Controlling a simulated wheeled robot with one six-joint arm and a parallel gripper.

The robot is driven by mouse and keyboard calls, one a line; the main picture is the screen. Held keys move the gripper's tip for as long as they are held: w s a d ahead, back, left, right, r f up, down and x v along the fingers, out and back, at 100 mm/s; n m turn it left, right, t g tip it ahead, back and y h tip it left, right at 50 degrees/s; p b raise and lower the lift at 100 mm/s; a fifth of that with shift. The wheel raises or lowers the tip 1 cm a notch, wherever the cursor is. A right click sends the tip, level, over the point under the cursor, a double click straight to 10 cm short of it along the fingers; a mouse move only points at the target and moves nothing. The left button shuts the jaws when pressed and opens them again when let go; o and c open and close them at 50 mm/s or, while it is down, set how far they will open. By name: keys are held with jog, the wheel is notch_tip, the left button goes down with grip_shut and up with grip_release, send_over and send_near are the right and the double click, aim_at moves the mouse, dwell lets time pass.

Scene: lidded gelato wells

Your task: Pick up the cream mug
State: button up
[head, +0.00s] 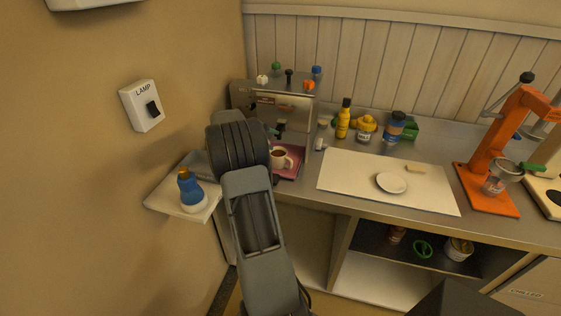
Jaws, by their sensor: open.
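The cream mug (281,163) stands upright on a dark pink tray (292,171) at the front of the steel coffee machine. Dark liquid shows in it. My arm's dark ribbed joint is just to the left of the mug in the picture and covers part of the tray and machine. My gripper does not show; it seems to be hidden behind my arm, so its place relative to the mug cannot be seen.
The coffee machine (298,110) rises behind the mug. A white board (345,184) with a small plate (391,182) lies to the right, before several bottles. An orange press (487,150) stands farther right. A wall shelf (165,204) holds a blue bottle (191,192).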

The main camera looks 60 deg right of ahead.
send_near(288, 159)
jog(key=x, duration=0.3)
jog(key=shift+r, duration=0.1)
jog(key=shift+p+x, duration=0.6)
jog(key=shift+x, duration=2.5)
jog(key=shift+c, duration=0.5)
jog(key=shift+a, duration=0.1)
grip_shut()
